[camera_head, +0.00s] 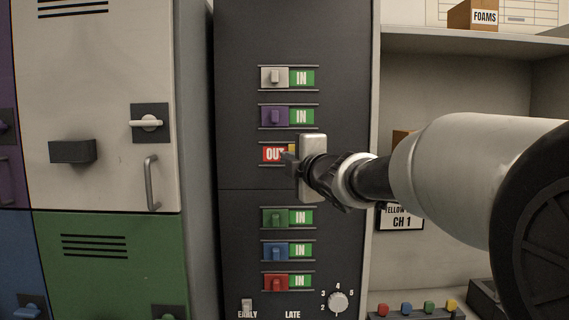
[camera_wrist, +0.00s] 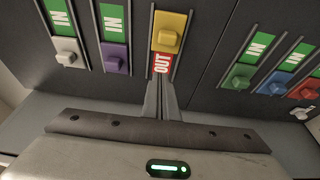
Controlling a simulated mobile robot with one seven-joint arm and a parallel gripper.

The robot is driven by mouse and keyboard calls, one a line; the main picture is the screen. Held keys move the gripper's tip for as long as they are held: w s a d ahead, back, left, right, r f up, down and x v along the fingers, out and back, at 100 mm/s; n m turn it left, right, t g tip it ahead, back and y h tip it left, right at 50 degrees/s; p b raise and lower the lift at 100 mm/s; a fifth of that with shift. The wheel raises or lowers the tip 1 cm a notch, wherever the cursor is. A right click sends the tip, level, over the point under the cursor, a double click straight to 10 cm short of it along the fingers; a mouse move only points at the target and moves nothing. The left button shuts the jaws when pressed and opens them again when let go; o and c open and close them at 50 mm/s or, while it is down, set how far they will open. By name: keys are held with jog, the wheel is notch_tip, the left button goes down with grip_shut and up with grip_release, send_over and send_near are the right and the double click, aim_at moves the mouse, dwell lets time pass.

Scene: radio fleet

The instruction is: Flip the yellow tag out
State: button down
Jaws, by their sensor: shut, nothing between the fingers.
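The yellow tag (camera_wrist: 168,38) is a sliding block with a square knob in a railed slot on the dark panel (camera_head: 236,110). The red OUT label (camera_head: 272,154) shows beside it. In the head view only a sliver of yellow shows, and my gripper hides the rest. In the wrist view the OUT label (camera_wrist: 162,63) lies between the yellow tag and my fingertips. My gripper (camera_wrist: 160,88) is shut and empty, with its fingertips at the label end of the slot, apart from the yellow knob. It also shows in the head view (camera_head: 288,157).
White (camera_head: 275,77), purple (camera_head: 275,116), green (camera_head: 276,217), blue (camera_head: 276,251) and red (camera_head: 276,282) tags all show IN. A dial (camera_head: 338,302) and a switch (camera_head: 246,305) sit below. Lockers (camera_head: 105,110) stand left. A shelf with a box (camera_head: 472,17) is right.

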jog(key=v, duration=0.5)
jog(key=shift+f, duration=0.1)
jog(key=s+d+f+m+g+h+p, duration=0.1)
jog(key=s+d+f+m+g+h, duration=0.5)
jog(key=s+d+f+m, duration=0.7)
jog(key=s+a+f+m+g, duration=0.1)
jog(key=s+f+m, duration=0.3)
jog(key=s, duration=0.6)
jog(key=s+a+f+m+g+p, duration=0.1)
jog(key=s+f+m+g, duration=0.3)
jog(key=s+f, duration=0.3)
jog(key=s, duration=0.3)
jog(key=shift+f+m, duration=0.3)
jog(key=shift+m, duration=0.1)
